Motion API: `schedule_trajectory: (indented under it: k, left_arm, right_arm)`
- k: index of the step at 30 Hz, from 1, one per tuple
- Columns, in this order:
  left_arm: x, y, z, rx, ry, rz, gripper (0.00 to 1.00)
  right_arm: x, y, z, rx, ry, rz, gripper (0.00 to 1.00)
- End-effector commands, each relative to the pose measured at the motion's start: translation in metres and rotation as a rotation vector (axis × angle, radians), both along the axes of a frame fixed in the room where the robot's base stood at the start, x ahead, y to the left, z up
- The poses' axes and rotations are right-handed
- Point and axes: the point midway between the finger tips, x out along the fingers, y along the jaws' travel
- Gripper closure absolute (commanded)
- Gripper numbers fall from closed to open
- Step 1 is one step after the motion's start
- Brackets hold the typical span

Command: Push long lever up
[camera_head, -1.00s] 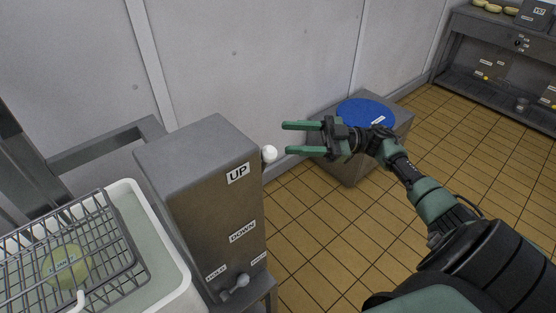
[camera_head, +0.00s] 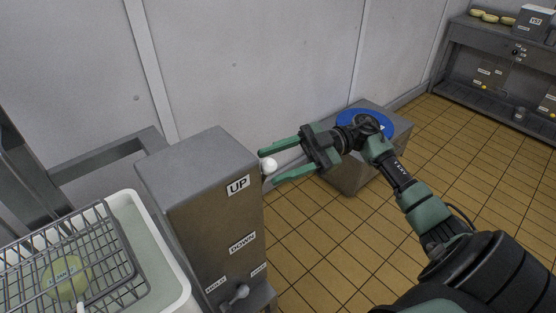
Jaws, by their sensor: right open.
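The long lever shows as a white ball knob (camera_head: 269,166) at the right side of a grey metal box (camera_head: 205,190), level with the box's UP label (camera_head: 238,185). The lever's shaft is hidden. A DOWN label (camera_head: 242,243) sits lower on the same face. My right gripper (camera_head: 267,168) comes in from the right and is open. Its two green fingers lie above and below the knob in the picture, with the knob between their tips. I cannot tell whether they touch it. My left gripper is not in view.
A small grey lever (camera_head: 239,292) sits low on the box by a HOLD label. A wire basket (camera_head: 70,262) with a pale round item lies over a white tub (camera_head: 165,245) at left. A grey block with a blue round top (camera_head: 352,115) stands behind my right arm. Tiled floor is clear at right.

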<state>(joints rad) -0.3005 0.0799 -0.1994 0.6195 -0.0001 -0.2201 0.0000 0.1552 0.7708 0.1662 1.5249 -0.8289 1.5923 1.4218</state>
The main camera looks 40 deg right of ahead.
Motion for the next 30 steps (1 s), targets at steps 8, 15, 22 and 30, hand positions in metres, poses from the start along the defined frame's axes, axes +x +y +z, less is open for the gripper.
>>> schedule_trajectory:
  k: [8,15,22,30]
  left_arm:
    - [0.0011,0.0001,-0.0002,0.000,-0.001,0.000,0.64]
    - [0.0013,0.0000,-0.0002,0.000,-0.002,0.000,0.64]
    - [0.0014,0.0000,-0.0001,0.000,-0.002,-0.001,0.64]
    - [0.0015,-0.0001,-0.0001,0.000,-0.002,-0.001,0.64]
  right_arm:
    - [0.0001,-0.0002,-0.0005,0.000,0.000,0.000,0.77]
    - [0.0002,-0.0005,-0.0003,-0.001,0.000,-0.001,1.00]
    - [0.0003,-0.0006,-0.0002,-0.001,-0.001,-0.001,1.00]
    - [0.0004,-0.0008,0.0000,0.000,-0.001,-0.002,1.00]
